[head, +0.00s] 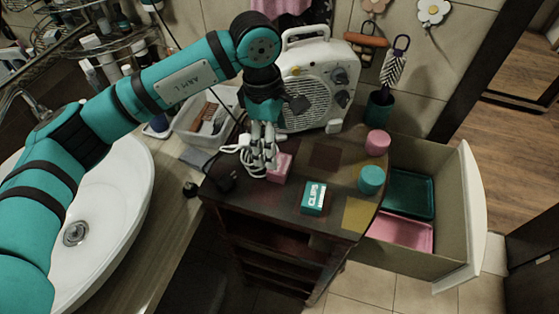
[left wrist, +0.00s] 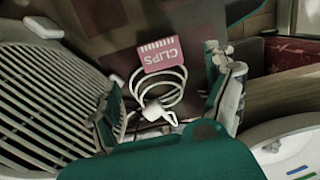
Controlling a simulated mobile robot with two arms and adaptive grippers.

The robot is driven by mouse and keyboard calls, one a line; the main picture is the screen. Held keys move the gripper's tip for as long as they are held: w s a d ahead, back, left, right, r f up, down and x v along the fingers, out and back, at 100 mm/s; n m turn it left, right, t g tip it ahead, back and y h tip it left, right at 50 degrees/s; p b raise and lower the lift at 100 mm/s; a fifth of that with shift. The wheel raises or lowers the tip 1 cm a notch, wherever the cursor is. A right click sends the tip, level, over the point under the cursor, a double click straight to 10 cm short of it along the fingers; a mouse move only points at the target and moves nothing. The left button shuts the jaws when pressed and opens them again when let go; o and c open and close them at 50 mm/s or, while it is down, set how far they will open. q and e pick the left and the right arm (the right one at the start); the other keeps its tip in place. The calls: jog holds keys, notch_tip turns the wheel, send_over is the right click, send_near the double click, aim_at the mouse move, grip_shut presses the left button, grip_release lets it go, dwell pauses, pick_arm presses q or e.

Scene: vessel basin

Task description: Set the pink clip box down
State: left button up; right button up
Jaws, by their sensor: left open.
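The pink clip box (head: 285,167) rests on the dark wooden cabinet top (head: 272,205), just right of my left gripper (head: 262,160) in the head view. In the left wrist view the pink clip box (left wrist: 159,54) shows its white "CLIPS" lettering, beyond the fingertips. My left gripper (left wrist: 168,88) is open, its fingers apart with nothing gripped between them. A white coiled cable (left wrist: 160,92) lies between the fingers and the box in that view. A teal clip box (head: 314,198) sits farther right on the cabinet top. My right gripper is not in view.
A white fan heater (head: 310,88) stands behind the gripper. A pink jar (head: 377,142) and a teal jar (head: 371,180) stand on the right. Dark (head: 326,158) and yellow (head: 357,215) squares mark the top. An open drawer (head: 448,215) holds teal and pink trays.

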aim_at(279, 163)
pick_arm(q)
jog(key=f, duration=0.2)
jog(key=shift+d+f, duration=0.2)
jog(key=shift+f, duration=0.1)
jog(key=shift+s+f+p, duration=0.1)
jog(key=shift+f+p, duration=0.1)
jog(key=shift+p, duration=0.3)
jog(key=f, duration=0.1)
jog(key=f+p, duration=0.2)
jog(key=shift+s+d+f, duration=0.2)
jog(key=shift+d+f, duration=0.1)
jog(key=shift+d, duration=0.05)
jog(key=shift+f, duration=0.6)
jog(key=c, duration=1.4)
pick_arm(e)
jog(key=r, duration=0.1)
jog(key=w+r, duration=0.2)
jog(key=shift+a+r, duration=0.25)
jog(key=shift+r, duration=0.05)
